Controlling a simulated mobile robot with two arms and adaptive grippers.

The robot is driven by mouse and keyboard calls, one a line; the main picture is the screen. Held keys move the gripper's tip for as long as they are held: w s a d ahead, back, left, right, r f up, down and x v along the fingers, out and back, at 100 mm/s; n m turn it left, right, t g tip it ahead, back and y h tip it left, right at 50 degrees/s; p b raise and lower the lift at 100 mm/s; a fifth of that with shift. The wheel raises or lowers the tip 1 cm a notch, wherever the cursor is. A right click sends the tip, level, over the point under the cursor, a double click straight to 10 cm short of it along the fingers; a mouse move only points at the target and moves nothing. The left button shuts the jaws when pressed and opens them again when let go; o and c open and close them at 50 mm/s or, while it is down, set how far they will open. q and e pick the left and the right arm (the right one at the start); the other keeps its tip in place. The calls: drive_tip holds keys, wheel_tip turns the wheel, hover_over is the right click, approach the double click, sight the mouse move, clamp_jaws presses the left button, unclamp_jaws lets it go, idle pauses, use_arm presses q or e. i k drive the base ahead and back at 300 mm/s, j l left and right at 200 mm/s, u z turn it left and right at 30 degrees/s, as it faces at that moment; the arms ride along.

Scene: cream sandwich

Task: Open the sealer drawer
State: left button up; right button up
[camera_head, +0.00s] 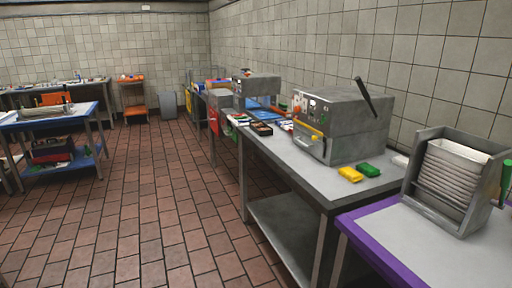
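A grey metal box-shaped machine (348,125), which looks like the sealer, stands on the steel table at right. Its front has small controls and a yellow bar (309,129) like a drawer handle, facing left. A black lever (366,97) sticks up from its right side. The drawer looks closed, but it is small and seen at an angle. A second, smaller grey machine (258,88) stands farther back along the wall. Neither of my grippers is in view.
A yellow block (350,174) and a green block (369,170) lie in front of the machine on the steel table (318,188). A metal holder with white trays (459,175) stands on the purple-edged table (395,262). The tiled floor (150,200) at left is clear.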

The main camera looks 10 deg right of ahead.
sight(318, 146)
drive_tip(key=i+j+z, duration=0.1)
drive_tip(key=i+z, duration=0.25)
drive_tip(key=i+j+z, duration=0.2)
drive_tip(key=i+z, duration=0.15)
drive_tip(key=i+j+z, duration=0.25)
drive_tip(key=z, duration=0.15)
drive_tip(key=i+j, duration=0.35)
drive_tip(key=i+j+z, duration=0.15)
drive_tip(key=i+j, duration=0.5)
drive_tip(key=j, duration=0.2)
drive_tip(key=i+j+z, duration=0.15)
drive_tip(key=i+j, duration=0.5)
drive_tip(key=j, duration=0.2)
drive_tip(key=i+j, duration=0.4)
drive_tip(key=j, duration=0.25)
drive_tip(key=i+j, duration=0.2)
drive_tip(key=j+z, duration=0.05)
drive_tip(key=j, duration=0.05)
